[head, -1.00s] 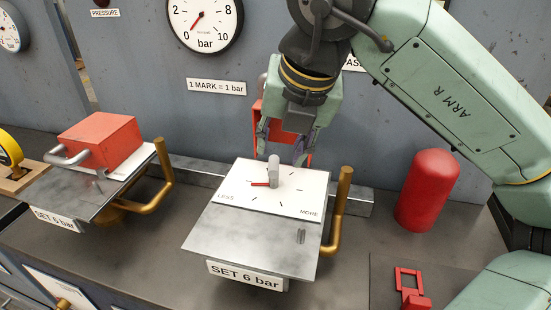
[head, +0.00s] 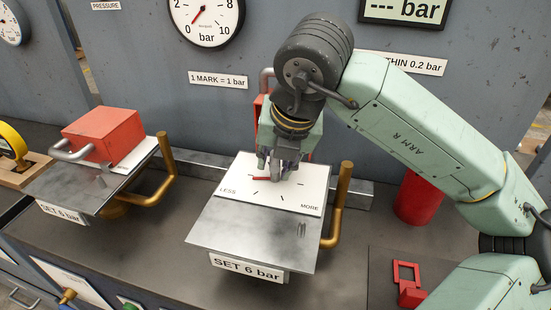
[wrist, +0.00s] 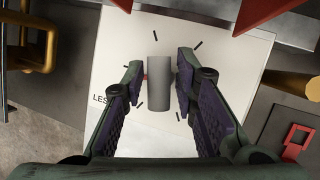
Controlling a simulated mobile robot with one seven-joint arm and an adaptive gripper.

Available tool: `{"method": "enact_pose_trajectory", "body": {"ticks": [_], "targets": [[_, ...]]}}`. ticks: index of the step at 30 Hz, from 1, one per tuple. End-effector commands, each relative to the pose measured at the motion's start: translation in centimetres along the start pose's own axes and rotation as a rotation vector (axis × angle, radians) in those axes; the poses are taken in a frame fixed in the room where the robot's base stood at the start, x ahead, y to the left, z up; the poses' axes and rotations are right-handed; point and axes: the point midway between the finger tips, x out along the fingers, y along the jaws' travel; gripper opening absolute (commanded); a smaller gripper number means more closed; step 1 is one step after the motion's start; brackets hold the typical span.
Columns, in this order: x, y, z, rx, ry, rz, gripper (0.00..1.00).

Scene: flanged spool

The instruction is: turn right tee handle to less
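The right tee handle, a grey bar (wrist: 160,84), stands upright to the camera on a white dial plate (head: 242,200) marked LESS at left and MORE at right. A red pointer (head: 262,179) shows beside it, pointing left. My gripper (head: 281,172) is lowered over the handle and hides most of it in the head view. In the wrist view my gripper (wrist: 160,76) is open, with one finger on each side of the handle. Narrow gaps show between the finger pads and the handle; no firm contact is visible.
A brass pipe (head: 341,205) rises at the plate's right edge. A red cylinder (head: 417,200) stands further right. A second station with a red block (head: 103,137) sits at left. The gauge (head: 205,15) needle points low, near 0. A display (head: 403,8) shows dashes.

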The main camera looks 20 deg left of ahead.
Motion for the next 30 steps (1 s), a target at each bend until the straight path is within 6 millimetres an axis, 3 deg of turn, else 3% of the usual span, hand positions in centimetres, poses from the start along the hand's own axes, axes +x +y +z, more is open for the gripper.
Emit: {"method": "enact_pose_trajectory", "body": {"ticks": [11, 23, 30], "targets": [[-0.04, 0.06, 0.01, 0.0, -0.001, 0.002, 0.0], [0.09, 0.11, -0.03, -0.031, 0.006, 0.017, 0.0], [0.26, 0.13, -0.05, -0.149, 0.031, 0.069, 0.0]]}}
